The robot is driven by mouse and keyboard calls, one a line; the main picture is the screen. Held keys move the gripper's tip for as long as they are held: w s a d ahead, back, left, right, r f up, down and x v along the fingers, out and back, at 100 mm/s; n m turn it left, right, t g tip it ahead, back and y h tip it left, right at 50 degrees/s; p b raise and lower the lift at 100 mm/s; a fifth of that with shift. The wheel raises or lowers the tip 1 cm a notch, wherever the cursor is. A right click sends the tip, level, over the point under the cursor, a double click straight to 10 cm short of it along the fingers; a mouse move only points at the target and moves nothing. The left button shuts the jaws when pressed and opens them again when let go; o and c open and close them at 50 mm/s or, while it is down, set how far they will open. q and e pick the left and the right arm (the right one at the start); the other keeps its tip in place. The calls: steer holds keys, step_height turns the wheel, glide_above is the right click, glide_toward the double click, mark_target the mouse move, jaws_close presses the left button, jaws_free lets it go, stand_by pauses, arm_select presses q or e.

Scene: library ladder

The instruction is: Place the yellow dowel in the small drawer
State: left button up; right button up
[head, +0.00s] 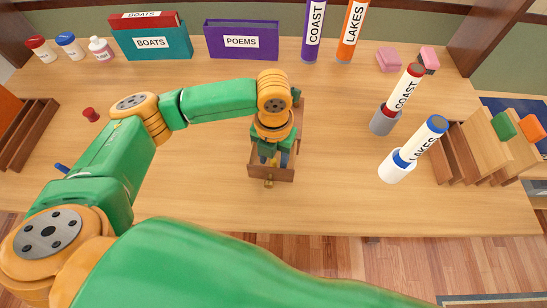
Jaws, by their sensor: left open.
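The small drawer (287,174) is a brown wooden open-topped box with a brass knob (269,183) on its front. It stands near the middle of the table, partly covered by my left gripper. My left gripper (273,157) points down over the drawer, open, with its fingertips at or inside the drawer's opening. I cannot make out the yellow dowel; the gripper hides much of the drawer's inside. My right gripper is not in view.
A red peg (90,114) and a blue peg (62,168) lie at left on the table (215,200). The COAST tube (404,92) and LAKES tube (425,138) stand in holders at right. BOATS (152,42) and POEMS (242,41) boxes are at the back.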

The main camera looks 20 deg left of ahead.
arm_select(q)
step_height(320, 180, up, 12)
steer(key=shift+f+p, duration=0.2)
steer(key=shift+p, duration=0.1)
